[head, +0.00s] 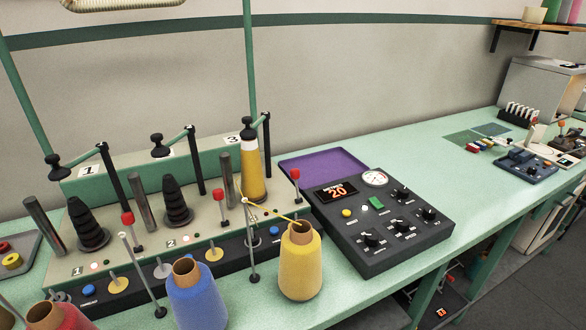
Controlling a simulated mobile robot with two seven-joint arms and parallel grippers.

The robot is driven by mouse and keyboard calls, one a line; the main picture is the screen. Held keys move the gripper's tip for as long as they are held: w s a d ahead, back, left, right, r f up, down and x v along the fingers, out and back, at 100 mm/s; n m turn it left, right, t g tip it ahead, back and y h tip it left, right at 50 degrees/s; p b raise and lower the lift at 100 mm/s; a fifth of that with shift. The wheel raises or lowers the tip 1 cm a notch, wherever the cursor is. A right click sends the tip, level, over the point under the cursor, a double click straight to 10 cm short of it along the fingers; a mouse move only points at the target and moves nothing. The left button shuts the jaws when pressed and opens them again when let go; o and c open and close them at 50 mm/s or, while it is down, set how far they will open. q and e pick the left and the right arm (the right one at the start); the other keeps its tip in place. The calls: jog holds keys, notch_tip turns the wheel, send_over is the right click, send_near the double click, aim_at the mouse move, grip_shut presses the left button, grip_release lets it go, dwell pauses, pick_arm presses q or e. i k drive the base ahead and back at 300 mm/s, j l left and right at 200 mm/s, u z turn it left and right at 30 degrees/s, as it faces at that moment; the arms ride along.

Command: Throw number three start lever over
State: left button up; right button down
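A winding machine (50,245) with stations marked 1, 2 and 3 stands on the left part of the green bench. Its number three start lever (295,174) has a red knob and stands roughly upright at the machine's right end, beside the control box. Two more red-knobbed levers stand at station one (127,218) and station two (218,195). Station three carries a cone wound with yellow yarn (252,172). The cones at stations one (86,222) and two (177,202) are bare black. Neither of my grippers is in view.
A yellow yarn cone (300,268) stands in front of station three, with blue (196,300) and red (62,318) cones to its left. A dark control box (375,262) showing 20 and a purple tray (322,163) are at right.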

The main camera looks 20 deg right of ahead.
aim_at(295, 173)
jog(key=l, duration=0.8)
jog(key=l+u, duration=0.15)
jog(key=l, duration=0.7)
jog(key=k, duration=0.05)
